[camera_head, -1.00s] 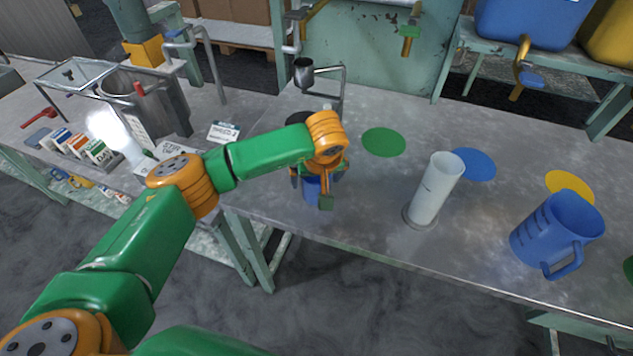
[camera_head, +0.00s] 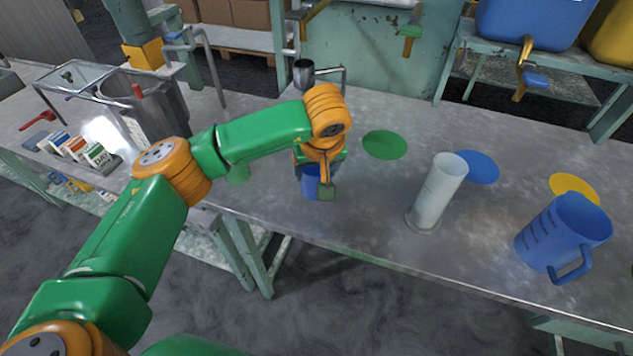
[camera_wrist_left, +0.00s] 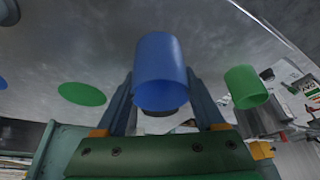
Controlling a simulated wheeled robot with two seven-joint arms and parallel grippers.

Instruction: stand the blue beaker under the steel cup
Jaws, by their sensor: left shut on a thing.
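The blue beaker (camera_head: 311,184) is at my left gripper (camera_head: 318,176) over the near part of the bench, partly hidden by the wrist. In the left wrist view the beaker (camera_wrist_left: 160,68) sits between the two fingers (camera_wrist_left: 163,105), which are shut on it. I cannot tell whether its base touches the bench. The steel cup (camera_head: 303,74) hangs on a bent pipe stand behind my wrist, farther back than the beaker. The spot below the cup is hidden by my arm. My right gripper is not in view.
A green beaker (camera_head: 238,174) stands left of the blue one, partly behind my arm. A white cylinder (camera_head: 437,195) and a large blue jug (camera_head: 562,235) stand to the right. Green (camera_head: 385,145), blue (camera_head: 478,167) and yellow (camera_head: 574,188) discs lie on the bench.

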